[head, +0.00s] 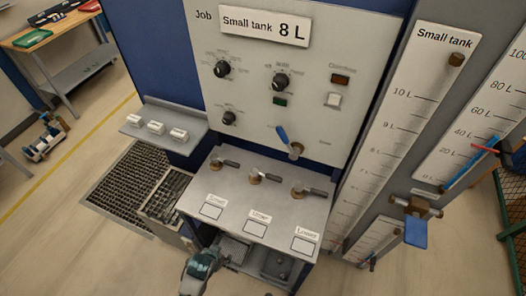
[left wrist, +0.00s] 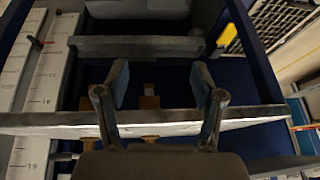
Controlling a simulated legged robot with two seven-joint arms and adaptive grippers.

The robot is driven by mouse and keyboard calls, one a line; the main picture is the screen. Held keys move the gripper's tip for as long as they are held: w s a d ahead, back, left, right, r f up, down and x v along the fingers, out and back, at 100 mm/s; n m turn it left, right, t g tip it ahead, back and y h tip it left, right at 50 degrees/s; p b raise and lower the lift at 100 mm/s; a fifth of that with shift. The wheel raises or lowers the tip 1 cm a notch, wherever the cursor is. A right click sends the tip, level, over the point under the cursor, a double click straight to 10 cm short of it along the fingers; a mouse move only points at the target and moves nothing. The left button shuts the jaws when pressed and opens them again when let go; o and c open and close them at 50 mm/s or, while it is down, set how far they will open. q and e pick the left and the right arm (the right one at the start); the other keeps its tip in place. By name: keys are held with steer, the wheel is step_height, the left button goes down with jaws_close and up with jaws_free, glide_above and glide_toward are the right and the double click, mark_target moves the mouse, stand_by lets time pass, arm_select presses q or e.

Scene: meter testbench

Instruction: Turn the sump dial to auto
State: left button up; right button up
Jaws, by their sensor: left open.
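The light panel carries three black dials: one at upper left (head: 222,68), one at upper middle (head: 281,81) and a smaller one at lower left (head: 229,117). Their labels are too small to read, so I cannot tell which is the sump dial or where it points. My left gripper (head: 212,243) is low at the front of the grey bench, below and apart from the dials. In the left wrist view its two fingers (left wrist: 160,72) are spread with nothing held between them. My right gripper is not in view.
The grey bench (head: 237,197) juts out below the panel, with several valve handles on top. A blue lever (head: 282,134) sticks out from the panel's lower part. A small shelf (head: 164,122) with white blocks is at left. Tall gauges (head: 407,110) stand at right.

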arm_select(q)
steer(key=w+d+r+m+t+h, duration=0.1)
steer(key=w+d+r+m+t, duration=0.15)
steer(key=w+r, duration=0.55)
steer(key=w+d+r+m+t+h, duration=0.1)
steer(key=w+d+r+m+t, duration=0.15)
steer(key=r, duration=1.05)
steer(key=w+d+r+m+t+h, duration=0.1)
steer(key=w+d+r+t, duration=0.25)
steer(key=w+r, duration=0.45)
steer(key=m+t+h, duration=0.2)
steer(key=m+t, duration=0.2)
steer(key=m, duration=0.2)
glide_toward(277, 87)
steer(key=shift+g, duration=0.25)
steer(key=p+x, duration=0.1)
steer(key=x, duration=0.3)
steer(key=p+x, duration=0.2)
steer(key=x, duration=0.3)
steer(key=shift+w+r, duration=0.2)
steer(key=shift+w, duration=0.15)
steer(key=shift+w+d+f, duration=0.1)
steer(key=shift+w+d, duration=0.15)
steer(key=shift+w, duration=0.25)
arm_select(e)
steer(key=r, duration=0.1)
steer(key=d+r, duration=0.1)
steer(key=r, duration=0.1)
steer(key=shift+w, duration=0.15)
